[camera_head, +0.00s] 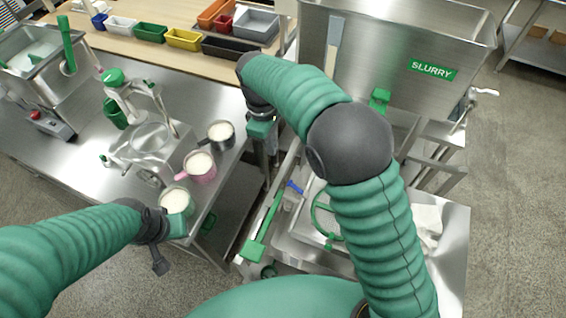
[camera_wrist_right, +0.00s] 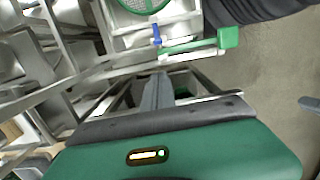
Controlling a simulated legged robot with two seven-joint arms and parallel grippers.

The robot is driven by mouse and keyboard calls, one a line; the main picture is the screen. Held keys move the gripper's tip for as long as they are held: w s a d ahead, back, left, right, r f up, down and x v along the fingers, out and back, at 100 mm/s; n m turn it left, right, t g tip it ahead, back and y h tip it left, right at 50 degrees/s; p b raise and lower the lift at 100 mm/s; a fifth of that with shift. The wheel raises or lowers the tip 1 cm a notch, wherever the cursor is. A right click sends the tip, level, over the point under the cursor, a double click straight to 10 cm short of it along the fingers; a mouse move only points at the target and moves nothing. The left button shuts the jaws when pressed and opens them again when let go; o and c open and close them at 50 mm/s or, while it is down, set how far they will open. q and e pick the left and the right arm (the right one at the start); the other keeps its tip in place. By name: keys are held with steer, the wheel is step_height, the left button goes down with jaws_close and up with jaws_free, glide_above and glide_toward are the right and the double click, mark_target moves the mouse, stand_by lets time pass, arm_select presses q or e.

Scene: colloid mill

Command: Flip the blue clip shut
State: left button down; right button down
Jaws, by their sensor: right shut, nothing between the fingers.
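The small blue clip (camera_head: 294,187) sits on the metal frame beside a long green-handled bar (camera_head: 264,225). In the right wrist view the blue clip (camera_wrist_right: 156,34) stands up from the rail, just beyond the fingertips. My right gripper (camera_head: 272,158) hangs above and to the left of the clip, pointing down. In the wrist view its fingers (camera_wrist_right: 156,88) are together and empty, apart from the clip. My left gripper (camera_head: 160,230) is beside a mint-green cup (camera_head: 177,202) at the table's edge; its fingers are not clear.
A steel hopper labelled SLURRY (camera_head: 400,60) stands behind the frame. A green round mesh screen (camera_head: 326,215) lies right of the clip. Pink (camera_head: 200,168) and dark (camera_head: 221,135) cups of white powder stand on the steel table (camera_head: 75,150). A white cloth (camera_head: 428,222) lies at right.

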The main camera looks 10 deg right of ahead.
steer(key=p, duration=0.2)
glide_toward(298, 189)
steer(key=w+a+f, duration=0.3)
steer(key=f, duration=0.1)
arm_select(q)
steer(key=shift+s+a+r, duration=0.15)
steer(key=shift+a+r, duration=0.3)
steer(key=shift+r, duration=0.4)
arm_select(e)
steer(key=shift+s+f, duration=0.1)
steer(key=shift+s, duration=0.35)
arm_select(q)
steer(key=shift+d, duration=0.1)
arm_select(e)
steer(key=shift+d, duration=0.15)
arm_select(q)
steer(key=shift+f+b, duration=0.4)
steer(key=shift+b, duration=0.1)
arm_select(e)
steer(key=shift+s+d+f, duration=0.6)
steer(key=shift+d+f, duration=0.2)
steer(key=shift+s+d+f, duration=0.55)
steer(key=shift+d+f, duration=0.2)
steer(key=shift+d, duration=0.1)
